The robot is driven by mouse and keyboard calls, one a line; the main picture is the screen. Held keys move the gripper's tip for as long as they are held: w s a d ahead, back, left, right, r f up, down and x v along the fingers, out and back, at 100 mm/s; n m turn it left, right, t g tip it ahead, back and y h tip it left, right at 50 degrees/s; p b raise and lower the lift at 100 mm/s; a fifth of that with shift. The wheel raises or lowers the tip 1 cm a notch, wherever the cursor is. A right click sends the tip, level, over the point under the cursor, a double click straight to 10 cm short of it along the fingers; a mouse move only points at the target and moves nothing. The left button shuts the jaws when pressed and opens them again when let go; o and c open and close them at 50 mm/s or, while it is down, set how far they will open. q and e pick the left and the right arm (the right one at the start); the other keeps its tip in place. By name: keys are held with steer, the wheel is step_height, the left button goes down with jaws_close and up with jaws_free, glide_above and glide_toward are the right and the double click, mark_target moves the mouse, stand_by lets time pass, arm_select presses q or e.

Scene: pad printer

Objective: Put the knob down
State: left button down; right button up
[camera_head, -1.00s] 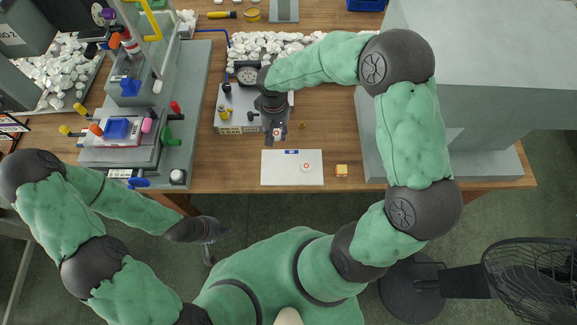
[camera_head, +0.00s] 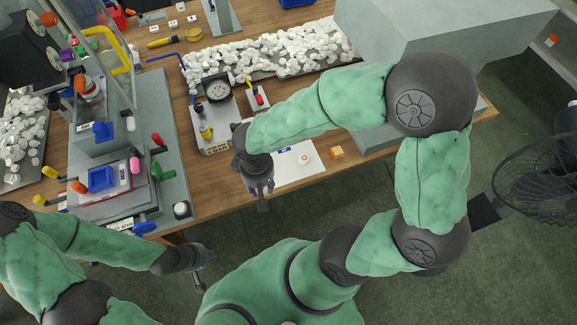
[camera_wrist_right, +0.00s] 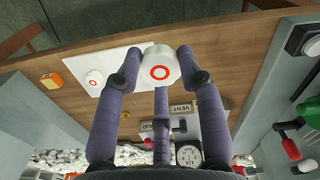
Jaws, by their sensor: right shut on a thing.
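The knob (camera_wrist_right: 160,65), a white round piece with a red ring on its face, is held between the fingers of my right gripper (camera_wrist_right: 160,72). In the head view this gripper (camera_head: 260,192) is at the table's front edge, by the left end of the white sheet (camera_head: 290,176), and the knob is hidden there. A similar white piece with a red ring (camera_head: 304,158) lies on the sheet; it also shows in the right wrist view (camera_wrist_right: 94,80). My left gripper (camera_head: 203,268) is open and empty, off the table's front edge.
An orange block (camera_head: 337,153) lies right of the sheet. The gauge fixture (camera_head: 215,120) stands behind the right gripper. The pad printer (camera_head: 115,170) is at the left, a large grey box (camera_head: 430,30) at the right. A tray of white pieces (camera_head: 275,52) lies behind.

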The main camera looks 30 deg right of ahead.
steer(key=shift+w+d+f, duration=0.2)
steer(key=shift+d+f, duration=0.05)
steer(key=shift+f, duration=0.05)
steer(key=w+d+f+b, duration=0.2)
steer(key=w+d+f, duration=0.25)
steer(key=d, duration=0.25)
steer(key=b, duration=0.2)
glide_above(278, 170)
steer(key=f, duration=0.4)
steer(key=shift+s+a, duration=0.2)
steer(key=shift+a, duration=0.15)
steer(key=shift+d+f, duration=0.1)
steer(key=shift+f, duration=0.1)
steer(key=shift+w+d+f+b, duration=0.15)
steer(key=shift+f+b, duration=0.25)
steer(key=shift+f, duration=0.5)
steer(key=shift+w+d+f+b, duration=0.1)
steer(key=shift+f+b, duration=0.25)
steer(key=shift+f, duration=0.5)
steer(key=shift+f, duration=0.15)
steer(key=o, duration=0.9)
